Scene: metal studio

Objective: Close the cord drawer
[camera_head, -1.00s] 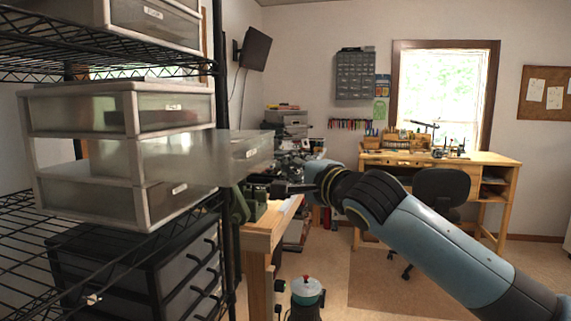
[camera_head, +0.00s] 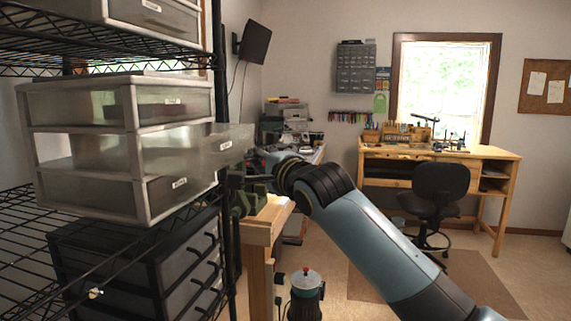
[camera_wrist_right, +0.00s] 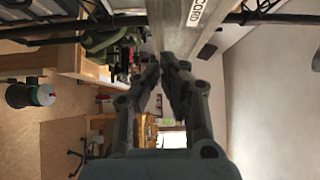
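The cord drawer (camera_head: 228,146) is the translucent middle drawer of a grey three-drawer unit (camera_head: 140,205) on a wire shelf. It sticks out to the right of the unit, partly open. Its label, reading CORD, shows in the right wrist view, where the drawer front (camera_wrist_right: 205,35) is at the top. My right gripper (camera_head: 238,177) is at the drawer's front, by its lower edge, partly hidden by it and the shelf post. In the wrist view the right gripper's fingertips (camera_wrist_right: 163,65) come together against or very near the drawer front, with nothing between them. My left gripper is not in view.
A black shelf post (camera_head: 222,70) stands beside the unit. A black drawer unit (camera_head: 160,265) sits below. A wooden bench (camera_head: 262,232) with a green vise is close behind my right gripper. Open floor lies to the right, before a desk (camera_head: 440,155) and chair.

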